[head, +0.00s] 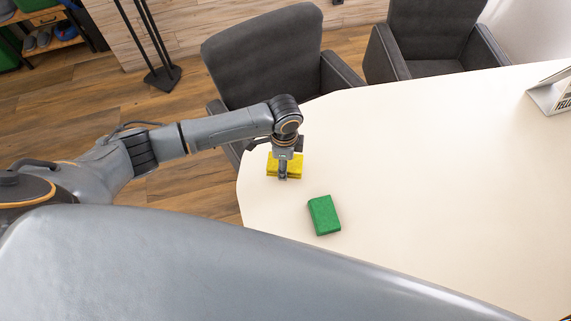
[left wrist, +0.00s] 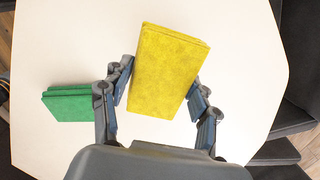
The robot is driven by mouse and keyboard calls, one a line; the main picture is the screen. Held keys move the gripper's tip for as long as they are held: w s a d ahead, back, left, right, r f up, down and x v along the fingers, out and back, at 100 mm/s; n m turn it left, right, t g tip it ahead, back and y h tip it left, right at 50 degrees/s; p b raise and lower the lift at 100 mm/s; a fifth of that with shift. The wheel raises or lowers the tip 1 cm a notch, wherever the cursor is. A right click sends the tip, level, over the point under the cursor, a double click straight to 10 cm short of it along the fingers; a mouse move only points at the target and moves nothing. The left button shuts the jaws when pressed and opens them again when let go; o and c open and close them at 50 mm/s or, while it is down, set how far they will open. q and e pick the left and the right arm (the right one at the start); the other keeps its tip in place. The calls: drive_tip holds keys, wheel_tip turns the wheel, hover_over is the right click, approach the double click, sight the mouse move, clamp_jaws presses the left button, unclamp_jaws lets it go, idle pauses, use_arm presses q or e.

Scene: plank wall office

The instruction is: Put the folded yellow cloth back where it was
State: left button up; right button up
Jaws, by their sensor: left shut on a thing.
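The folded yellow cloth (head: 272,169) is at the left end of the pale table, seen partly behind my left gripper (head: 283,172). In the left wrist view the yellow cloth (left wrist: 168,68) lies between the two fingers of my left gripper (left wrist: 161,98), which is shut on it. It sits slightly tilted between them. I cannot tell whether its underside touches the tabletop. A folded green cloth (head: 324,215) lies on the table, to the right and nearer in the head view. It also shows left of the fingers in the left wrist view (left wrist: 69,104). My right gripper is out of view.
The table (head: 430,180) is mostly clear to the right. Its rounded left edge is close to the yellow cloth. Dark grey chairs (head: 262,55) stand along the far side. A small sign (head: 552,92) stands at the far right. A black stand (head: 160,75) is on the floor.

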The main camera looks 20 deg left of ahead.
use_arm(q)
drive_tip(key=shift+w+f, duration=0.35)
drive_tip(key=shift+f, duration=0.05)
wheel_tip(320, 180, down, 2)
drive_tip(key=shift+f+p, duration=0.1)
drive_tip(key=shift+p, duration=0.35)
drive_tip(key=shift+f, duration=0.45)
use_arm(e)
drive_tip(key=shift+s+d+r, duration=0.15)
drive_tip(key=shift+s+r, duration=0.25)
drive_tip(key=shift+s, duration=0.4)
use_arm(q)
drive_tip(key=shift+f, duration=0.1)
drive_tip(key=o, duration=1.1)
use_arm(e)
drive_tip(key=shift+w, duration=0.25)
